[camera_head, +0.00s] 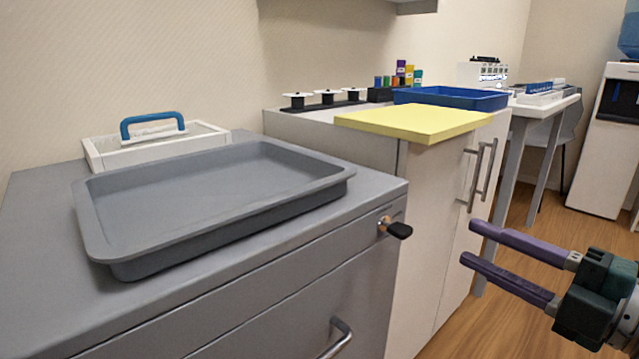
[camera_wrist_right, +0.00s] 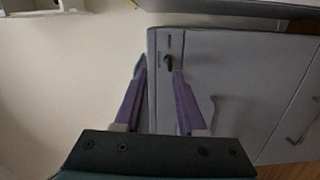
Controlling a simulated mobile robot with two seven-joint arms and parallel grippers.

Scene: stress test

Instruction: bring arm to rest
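My right gripper (camera_head: 466,241) reaches in from the right edge of the head view. Its two purple fingers are apart with nothing between them, in free air in front of the cabinets. In the right wrist view the gripper (camera_wrist_right: 158,65) is also open and empty. Beyond its fingertips is the grey cabinet front (camera_wrist_right: 230,80) with a small dark key in its lock (camera_wrist_right: 169,62). My left gripper is in neither view.
A grey tray (camera_head: 240,222) lies on the grey cabinet (camera_head: 35,300). Behind it is a white box (camera_head: 90,155) with a blue handle (camera_head: 152,120). A yellow board (camera_head: 415,122) and blue tray (camera_head: 450,99) lie on the white cabinet. Floor (camera_head: 525,215) is open to the right.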

